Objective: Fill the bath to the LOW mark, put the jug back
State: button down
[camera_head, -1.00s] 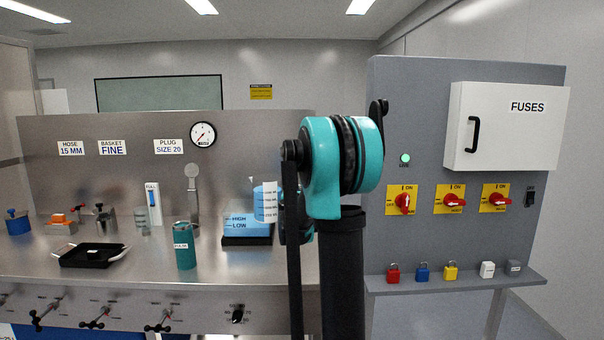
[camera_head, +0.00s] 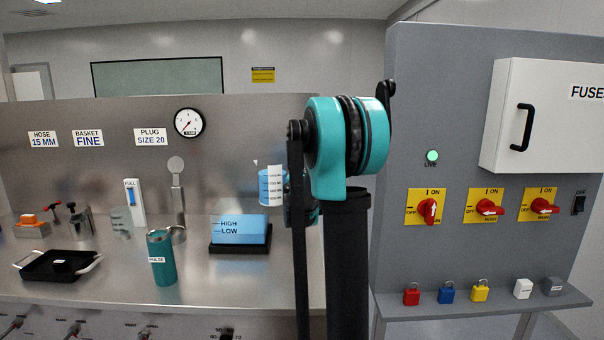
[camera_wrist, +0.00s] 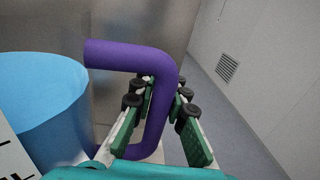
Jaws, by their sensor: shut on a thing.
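The jug (camera_head: 271,187), light blue with a white scale label, is held up behind and above the bath's right end. It looks roughly upright. The bath (camera_head: 240,231) is a blue box on a dark base with HIGH and LOW marks on its front. Blue shows above both marks, but I cannot tell the exact water level. In the wrist view my gripper (camera_wrist: 160,115) is shut around the jug's purple handle (camera_wrist: 130,55), with the blue jug body (camera_wrist: 45,95) at left. In the head view my arm mostly hides the gripper.
A teal PULSE cup (camera_head: 162,262) and a black tray (camera_head: 58,265) stand on the steel counter left of the bath. A gauge (camera_head: 188,122) is on the back panel. The grey switch panel (camera_head: 450,130) stands at right, with padlocks on its shelf (camera_head: 480,303).

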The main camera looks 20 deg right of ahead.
jog(key=shift+r, duration=0.1)
jog(key=shift+w+a+r+n+t, duration=0.15)
jog(key=shift+a+r+n, duration=0.3)
jog(key=shift+r+n, duration=0.35)
jog(key=shift+a+r+n+t, duration=0.1)
jog(key=shift+a+r+n, duration=0.45)
jog(key=shift+r, duration=0.4)
jog(key=shift+w+a+r+n+t, duration=0.15)
jog(key=shift+a+r+n, duration=0.25)
jog(key=shift+r+n, duration=0.4)
jog(key=shift+a+r+n, duration=0.35)
jog(key=shift+r, duration=0.05)
jog(key=shift+w+a+r+n+t, duration=0.15)
jog(key=shift+a+r+n, duration=0.35)
jog(key=shift+a+n, duration=0.25)
jog(key=shift+w+a+r+n+t, duration=0.2)
jog(key=shift+a+r+n, duration=0.35)
jog(key=shift+a+n, duration=0.25)
jog(key=shift+w+a+r+n+t, duration=0.15)
jog(key=shift+a+r+n, duration=0.35)
jog(key=shift+a+n, duration=0.25)
dwell(0.5)
jog(key=shift+w+a+f+n+y, duration=0.1)
jog(key=shift+a+f+n+y, duration=0.2)
jog(key=shift+n, duration=0.4)
dwell(1.5)
